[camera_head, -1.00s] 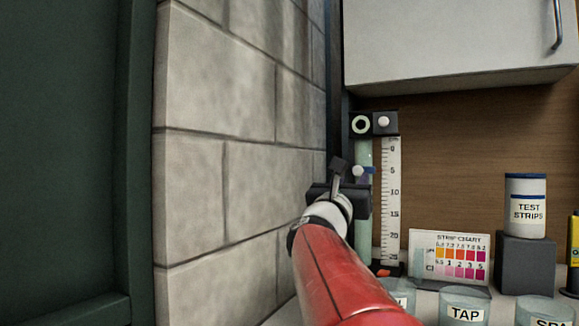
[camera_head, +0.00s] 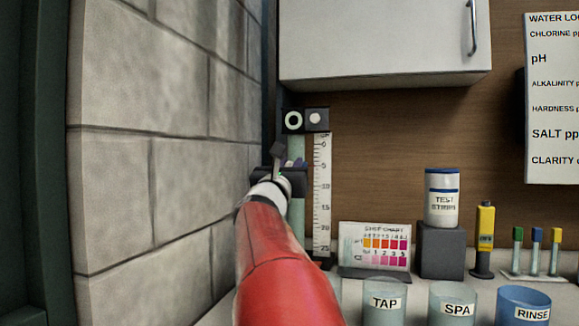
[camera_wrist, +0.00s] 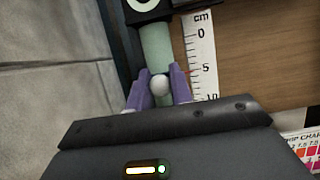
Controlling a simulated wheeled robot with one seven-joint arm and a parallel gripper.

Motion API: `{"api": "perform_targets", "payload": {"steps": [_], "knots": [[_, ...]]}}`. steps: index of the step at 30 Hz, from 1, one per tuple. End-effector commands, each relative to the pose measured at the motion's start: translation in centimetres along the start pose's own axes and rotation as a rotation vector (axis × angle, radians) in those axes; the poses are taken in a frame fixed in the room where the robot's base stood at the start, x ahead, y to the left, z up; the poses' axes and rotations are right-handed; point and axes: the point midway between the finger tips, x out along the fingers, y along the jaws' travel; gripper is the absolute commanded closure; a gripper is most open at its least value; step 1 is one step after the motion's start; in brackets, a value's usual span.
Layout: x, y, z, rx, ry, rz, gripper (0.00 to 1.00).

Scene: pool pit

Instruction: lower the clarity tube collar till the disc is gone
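The pale green clarity tube (camera_head: 297,221) stands upright beside a white cm scale (camera_head: 322,202); it also shows in the wrist view (camera_wrist: 157,47). Its dark top bracket (camera_head: 317,120) has a pale ring (camera_head: 293,120). My gripper (camera_wrist: 161,84) is at the tube, level with about the 5 mark. Its purple fingers sit on both sides of a round white knob (camera_wrist: 159,85), which fills the gap between them; it appears shut on the knob. The collar behind the knob is mostly hidden by my gripper. The disc inside the tube cannot be made out.
A block wall (camera_head: 170,130) is close on the left. A white cabinet (camera_head: 380,45) hangs above. To the right are the strip chart (camera_head: 374,245), test strips pot (camera_head: 442,198) and the TAP (camera_head: 385,303), SPA (camera_head: 452,305) and RINSE (camera_head: 523,307) cups.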

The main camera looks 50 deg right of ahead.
Motion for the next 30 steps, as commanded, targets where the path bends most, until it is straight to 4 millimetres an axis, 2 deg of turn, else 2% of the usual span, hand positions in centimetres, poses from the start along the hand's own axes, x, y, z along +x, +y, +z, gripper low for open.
{"api": "perform_targets", "payload": {"steps": [10, 21, 30], "knots": [[-0.3, 0.0, -0.6, 0.000, 0.000, 0.000, 1.00], [-2.0, 0.0, -4.7, 0.001, 0.000, 0.001, 1.00], [-1.9, 0.0, -4.6, 0.001, 0.000, 0.001, 1.00]]}}
